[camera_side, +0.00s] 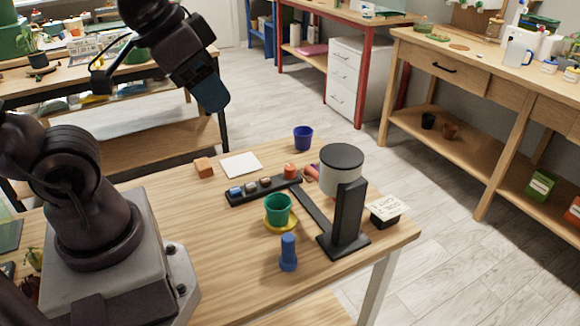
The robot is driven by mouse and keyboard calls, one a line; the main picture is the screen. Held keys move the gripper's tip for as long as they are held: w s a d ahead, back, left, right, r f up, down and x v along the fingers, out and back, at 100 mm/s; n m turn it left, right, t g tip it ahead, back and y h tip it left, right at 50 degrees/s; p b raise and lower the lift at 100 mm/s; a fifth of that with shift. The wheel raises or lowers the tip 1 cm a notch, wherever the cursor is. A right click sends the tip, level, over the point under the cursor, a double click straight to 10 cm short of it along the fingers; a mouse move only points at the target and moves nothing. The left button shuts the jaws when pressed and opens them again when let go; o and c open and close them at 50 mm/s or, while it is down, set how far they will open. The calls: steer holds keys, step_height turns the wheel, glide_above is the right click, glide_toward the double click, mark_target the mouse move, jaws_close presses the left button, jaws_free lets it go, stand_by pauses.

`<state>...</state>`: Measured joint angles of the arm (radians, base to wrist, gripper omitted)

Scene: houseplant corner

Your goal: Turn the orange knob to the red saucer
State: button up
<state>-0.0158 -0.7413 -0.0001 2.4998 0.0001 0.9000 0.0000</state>
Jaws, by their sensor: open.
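A small orange-red cylinder (290,171), which looks like the orange knob, stands at the right end of a black strip (228,198) on the wooden table. Its pointing direction is too small to tell. I cannot make out a red saucer. A yellow saucer (269,226) lies under a green pot (279,208) in front of the strip. My gripper (211,97) is high at the upper left, well above and apart from the strip. It is open; its fingers are hard to separate against the dark arm.
A black stand (347,215) with a grey drum (341,165) rises right of the strip. A blue peg (288,252), blue cup (303,138), orange block (204,167), white sheet (241,165) and card (388,210) surround it.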

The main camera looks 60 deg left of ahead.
steer(key=w+a+f+n+g, duration=0.3)
steer(key=w+a+f+g, duration=0.2)
steer(key=w+a+f, duration=0.4)
steer(key=n, duration=0.6)
glide_toward(290, 167)
steer(key=shift+g, duration=0.3)
steer(key=f, duration=1)
steer(key=shift+w+f, duration=0.1)
steer(key=shift+w, duration=0.15)
steer(key=c, duration=0.9)
